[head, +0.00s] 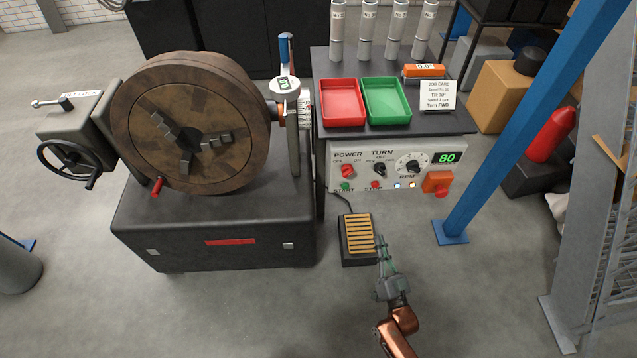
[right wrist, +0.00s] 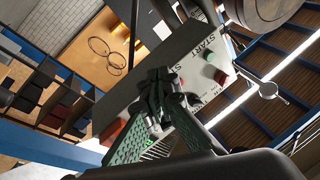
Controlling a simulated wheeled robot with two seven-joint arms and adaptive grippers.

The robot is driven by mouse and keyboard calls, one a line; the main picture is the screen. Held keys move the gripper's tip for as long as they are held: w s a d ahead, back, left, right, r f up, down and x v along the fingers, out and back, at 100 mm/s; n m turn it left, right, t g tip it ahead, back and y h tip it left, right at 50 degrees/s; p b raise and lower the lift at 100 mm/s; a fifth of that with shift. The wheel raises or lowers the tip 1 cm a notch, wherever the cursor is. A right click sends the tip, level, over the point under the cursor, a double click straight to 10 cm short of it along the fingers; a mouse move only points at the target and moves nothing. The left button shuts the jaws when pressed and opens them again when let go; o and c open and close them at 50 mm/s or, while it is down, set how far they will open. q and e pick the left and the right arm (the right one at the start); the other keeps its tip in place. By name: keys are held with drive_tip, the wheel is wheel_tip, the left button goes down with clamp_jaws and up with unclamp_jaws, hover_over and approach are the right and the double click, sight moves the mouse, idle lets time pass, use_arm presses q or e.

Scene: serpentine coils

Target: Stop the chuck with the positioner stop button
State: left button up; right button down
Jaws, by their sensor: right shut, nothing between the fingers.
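The chuck (head: 166,100) is a large round brown faceplate with grey jaws, on the dark positioner at left in the head view. The control panel (head: 335,170) hangs below the bench. Its small red stop button (head: 375,185) sits low, right of the green start button (head: 345,186). My right gripper (head: 383,247) is shut and empty, below the panel and apart from it in the picture, beside the foot pedal. In the right wrist view the shut fingers (right wrist: 157,78) overlap the panel; they hide part of it. My left gripper is out of view.
The panel also carries a power knob (head: 348,171), a turn switch (head: 379,170), a speed dial (head: 411,163), a green display reading 80 (head: 446,157) and an orange box with a red button (head: 437,184). A striped foot pedal (head: 345,250) lies on the floor. A blue post (head: 520,125) stands right.

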sight(375, 184)
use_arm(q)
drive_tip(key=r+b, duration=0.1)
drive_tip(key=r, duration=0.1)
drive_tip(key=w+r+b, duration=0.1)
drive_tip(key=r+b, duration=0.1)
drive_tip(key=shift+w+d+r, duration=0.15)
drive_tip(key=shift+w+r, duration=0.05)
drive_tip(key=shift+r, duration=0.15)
use_arm(e)
wheel_tip(375, 184, up, 14)
drive_tip(key=a+m+t+h, duration=0.1)
drive_tip(key=m+t, duration=0.3)
drive_tip(key=t, duration=0.1)
drive_tip(key=shift+f+t, duration=0.2)
drive_tip(key=shift+t, duration=0.2)
use_arm(q)
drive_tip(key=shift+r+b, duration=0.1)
drive_tip(key=shift+b, duration=0.2)
use_arm(e)
drive_tip(key=shift+w+a, duration=0.1)
